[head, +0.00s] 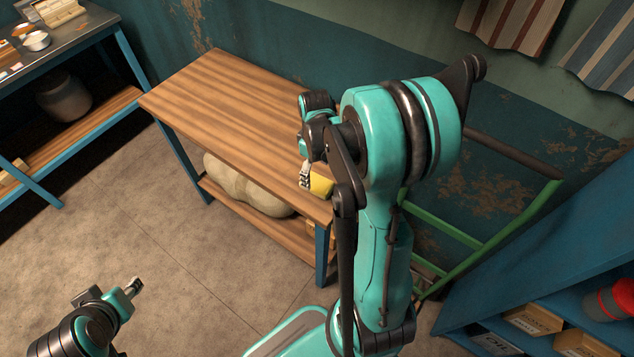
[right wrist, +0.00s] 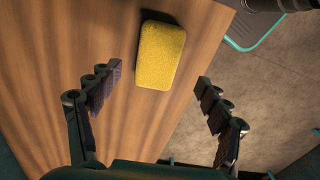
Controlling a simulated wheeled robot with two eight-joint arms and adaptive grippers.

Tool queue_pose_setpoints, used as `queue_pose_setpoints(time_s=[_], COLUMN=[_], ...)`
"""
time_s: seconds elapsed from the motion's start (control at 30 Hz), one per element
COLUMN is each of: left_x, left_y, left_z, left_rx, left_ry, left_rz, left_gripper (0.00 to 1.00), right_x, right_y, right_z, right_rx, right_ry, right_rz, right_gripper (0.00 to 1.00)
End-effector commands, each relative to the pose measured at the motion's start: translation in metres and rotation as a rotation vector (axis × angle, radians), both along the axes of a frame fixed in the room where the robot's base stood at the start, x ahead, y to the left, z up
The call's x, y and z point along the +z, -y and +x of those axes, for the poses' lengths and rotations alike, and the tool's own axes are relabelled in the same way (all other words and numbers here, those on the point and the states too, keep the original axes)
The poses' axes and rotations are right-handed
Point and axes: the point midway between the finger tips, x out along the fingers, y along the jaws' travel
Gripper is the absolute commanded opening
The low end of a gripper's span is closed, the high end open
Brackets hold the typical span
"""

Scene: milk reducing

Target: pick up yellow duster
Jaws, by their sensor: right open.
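The yellow duster (head: 320,185) lies on the wooden table (head: 215,95) near its front right end, partly hidden by my right arm in the head view. In the right wrist view the duster (right wrist: 160,55) is a yellow rounded block flat on the wood, close to the table edge. My right gripper (head: 306,177) is open and empty. In the right wrist view its fingers (right wrist: 158,90) are spread wide, with the duster ahead of them and between their lines. My left gripper (head: 133,287) is low at the lower left, away from the table; its finger opening is too small to tell.
A pale sack (head: 245,188) lies on the table's lower shelf. A metal-topped bench (head: 75,40) stands at the far left. A green metal frame (head: 480,240) and a blue shelf unit (head: 560,270) stand at the right. Most of the tabletop is clear.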

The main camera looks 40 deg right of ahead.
Motion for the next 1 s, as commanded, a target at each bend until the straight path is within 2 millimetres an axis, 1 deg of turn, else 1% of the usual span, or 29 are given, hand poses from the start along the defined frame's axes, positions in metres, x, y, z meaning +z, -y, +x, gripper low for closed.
queue_pose_setpoints(time_s=[0.03,0.17,0.43,0.5,0.67,0.7,0.77,0.8,0.9,1.0], left_x=[-0.005,-0.009,-0.026,-0.027,-0.025,-0.025,-0.025,-0.025,-0.025,-0.025], left_y=[0.0,0.0,0.0,0.0,0.0,0.0,0.0,0.0,0.0,0.0], left_z=[0.0,0.0,0.0,0.0,0.0,0.0,0.0,0.0,0.0,0.0], left_rx=[0.0,0.0,0.0,0.0,0.0,0.0,0.0,0.0,0.0,0.0], left_ry=[0.0,0.0,0.0,0.0,0.0,0.0,0.0,0.0,0.0,0.0], left_rz=[0.0,0.0,0.0,0.0,0.0,0.0,0.0,0.0,0.0,0.0], left_gripper=[0.4,0.4,0.4,0.4,0.4,0.4,0.4,0.4,0.4,0.4], right_x=[-0.008,-0.019,-0.058,-0.062,-0.061,-0.06,-0.06,-0.06,-0.06,-0.06], right_y=[0.0,0.001,0.005,0.005,0.005,0.005,0.005,0.005,0.004,0.004], right_z=[0.0,0.0,0.0,0.0,-0.001,-0.001,-0.001,-0.001,-0.001,-0.001], right_rx=[0.0,-0.001,-0.001,-0.001,-0.001,-0.001,-0.001,-0.001,-0.001,-0.001], right_ry=[0.0,0.001,0.003,0.003,0.003,0.003,0.003,0.003,0.003,0.003], right_rz=[0.0,-0.001,-0.001,-0.001,-0.001,-0.001,-0.001,-0.001,-0.001,-0.001], right_gripper=[0.78,0.78,0.78,0.78,0.78,0.75,0.59,0.49,0.24,0.24])
